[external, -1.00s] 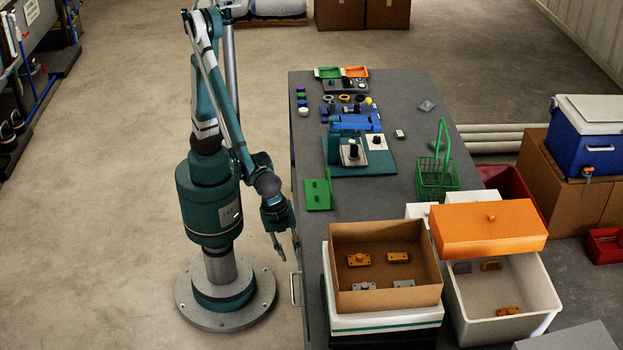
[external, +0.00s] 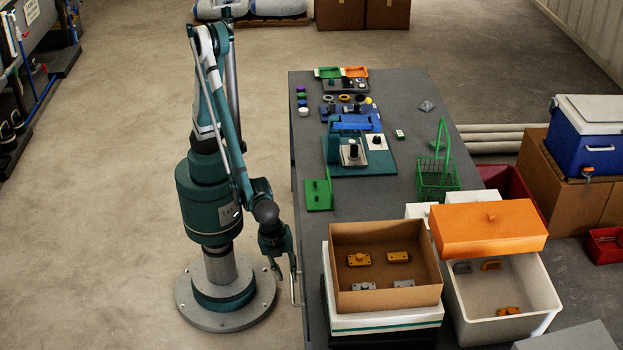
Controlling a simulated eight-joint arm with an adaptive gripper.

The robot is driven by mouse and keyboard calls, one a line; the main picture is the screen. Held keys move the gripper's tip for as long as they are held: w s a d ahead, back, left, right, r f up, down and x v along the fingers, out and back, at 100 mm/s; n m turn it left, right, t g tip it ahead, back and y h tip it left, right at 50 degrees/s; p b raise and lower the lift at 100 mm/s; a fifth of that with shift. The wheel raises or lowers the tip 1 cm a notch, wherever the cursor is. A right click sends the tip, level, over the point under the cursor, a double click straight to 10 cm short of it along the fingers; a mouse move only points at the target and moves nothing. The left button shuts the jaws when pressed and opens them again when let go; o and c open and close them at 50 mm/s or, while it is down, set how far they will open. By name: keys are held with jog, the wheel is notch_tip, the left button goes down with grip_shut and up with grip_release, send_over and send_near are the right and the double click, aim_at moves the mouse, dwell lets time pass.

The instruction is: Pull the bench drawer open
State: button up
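The bench drawer's handle (external: 293,289) is a pale metal bar on the left side of the grey bench (external: 385,215). The drawer front itself is hidden from this angle. My gripper (external: 286,276) points down beside that side of the bench, right at the handle's height in the picture. Its two fingers are spread apart, with a gap between them. The right finger overlaps the top of the handle; I cannot tell whether it touches. Nothing shows held between the fingers.
A cardboard box (external: 436,262) with several parts stands on a white case at the bench's near end. A white tank (external: 550,300) with an orange lid (external: 488,228) stands right of it. Green plate (external: 318,196) lies on the bench's left edge.

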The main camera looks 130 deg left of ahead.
aim_at(292, 289)
jog(key=shift+f, duration=0.1)
jog(key=shift+w+a+f+b, duration=0.2)
jog(key=shift+f+b, duration=0.1)
jog(key=shift+f, duration=0.95)
jog(key=shift+w+a+f+b, duration=0.15)
jog(key=shift+f+b, duration=0.2)
jog(key=shift+f, duration=0.9)
jog(key=shift+w+a+f+b, duration=0.2)
jog(key=shift+f+b, duration=0.1)
jog(key=shift+f, duration=0.95)
grip_shut()
